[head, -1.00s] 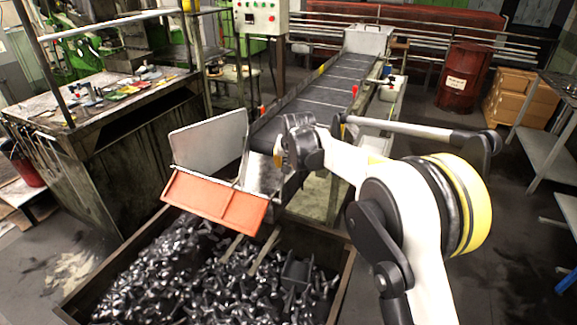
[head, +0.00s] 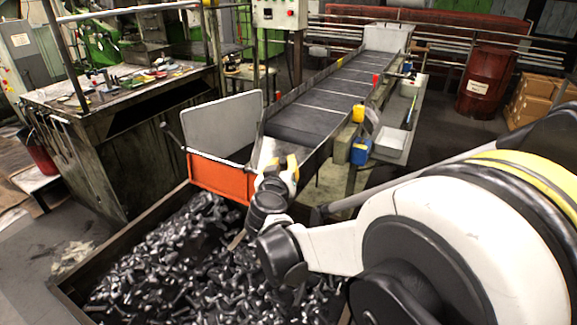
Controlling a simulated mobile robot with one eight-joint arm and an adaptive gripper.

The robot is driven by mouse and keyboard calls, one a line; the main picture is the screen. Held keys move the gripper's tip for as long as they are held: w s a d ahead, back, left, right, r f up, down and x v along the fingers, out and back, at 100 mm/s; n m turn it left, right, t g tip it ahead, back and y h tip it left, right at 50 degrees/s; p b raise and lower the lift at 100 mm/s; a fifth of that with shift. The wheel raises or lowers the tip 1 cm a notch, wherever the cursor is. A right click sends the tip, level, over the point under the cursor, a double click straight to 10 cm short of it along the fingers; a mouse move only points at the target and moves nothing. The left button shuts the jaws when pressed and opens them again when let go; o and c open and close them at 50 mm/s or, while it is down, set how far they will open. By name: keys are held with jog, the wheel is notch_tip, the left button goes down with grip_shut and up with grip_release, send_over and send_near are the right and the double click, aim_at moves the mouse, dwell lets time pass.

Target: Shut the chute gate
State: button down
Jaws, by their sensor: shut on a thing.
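The chute gate (head: 218,178) is an orange panel at the lower end of the chute (head: 268,152), above the bolt bin. It hangs close to upright across the chute mouth, and its right end is hidden behind my wrist. My gripper (head: 280,178) is at the right end of the gate, shut on it. The fingertips are hidden by my wrist, so the exact contact does not show.
A bin (head: 68,291) full of dark bolts lies below the chute. A grey side plate (head: 222,127) stands left of the chute. The conveyor (head: 335,92) runs to the back. A workbench (head: 95,150) stands left; a red drum (head: 483,84) stands back right.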

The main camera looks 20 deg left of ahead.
jog(key=shift+s+f+n+t+b, duration=0.3)
jog(key=shift+s+f+t+b, duration=0.3)
jog(key=shift+s+t+b, duration=0.4)
jog(key=shift+w+y, duration=0.1)
jog(key=shift+y, duration=0.2)
jog(key=c, duration=1.2)
grip_release()
jog(key=shift+a, duration=0.1)
jog(key=v, duration=1.2)
jog(key=shift+r, duration=0.2)
